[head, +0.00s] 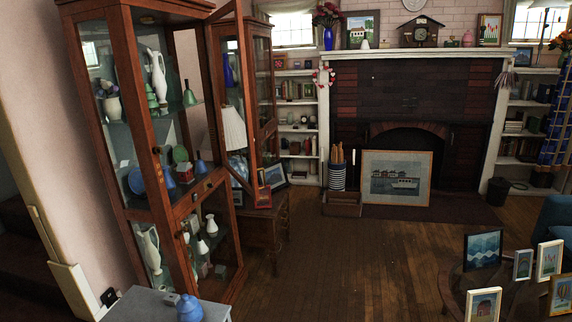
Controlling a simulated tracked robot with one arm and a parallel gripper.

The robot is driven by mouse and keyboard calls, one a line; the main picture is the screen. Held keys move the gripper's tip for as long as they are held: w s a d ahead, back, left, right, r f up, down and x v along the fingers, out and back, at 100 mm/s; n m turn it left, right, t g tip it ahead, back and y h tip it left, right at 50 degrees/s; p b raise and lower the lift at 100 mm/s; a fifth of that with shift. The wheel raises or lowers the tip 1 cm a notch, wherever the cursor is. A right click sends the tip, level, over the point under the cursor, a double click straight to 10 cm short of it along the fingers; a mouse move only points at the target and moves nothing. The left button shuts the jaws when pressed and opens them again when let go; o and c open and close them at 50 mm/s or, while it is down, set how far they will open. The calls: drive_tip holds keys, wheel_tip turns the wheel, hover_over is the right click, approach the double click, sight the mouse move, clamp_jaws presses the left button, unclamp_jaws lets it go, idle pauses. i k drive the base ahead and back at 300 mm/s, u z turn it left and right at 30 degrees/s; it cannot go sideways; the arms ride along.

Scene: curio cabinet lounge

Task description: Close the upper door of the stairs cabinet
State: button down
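The stairs cabinet (125,90) is a tall brown wooden case with glass panes at the left, near the wall and stairs. Its upper door (246,95), a wooden frame with glass, stands open, swung out to the right from the cabinet's right front post. Vases, bells and other ornaments show on the shelves inside. The lower glass section (215,255) looks shut. My gripper is not in view.
A second glass cabinet (262,70) stands behind the open door, with a lamp (233,128) and a wooden chest (268,225) near it. A grey table (150,305) with a blue jar (189,307) is at the front. Framed pictures (483,250) stand at right. The middle floor is clear.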

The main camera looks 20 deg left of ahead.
sight(234, 5)
drive_tip(key=u, duration=0.05)
drive_tip(key=i, duration=1.25)
drive_tip(key=u, duration=0.4)
drive_tip(key=i, duration=1.65)
drive_tip(key=u, duration=0.3)
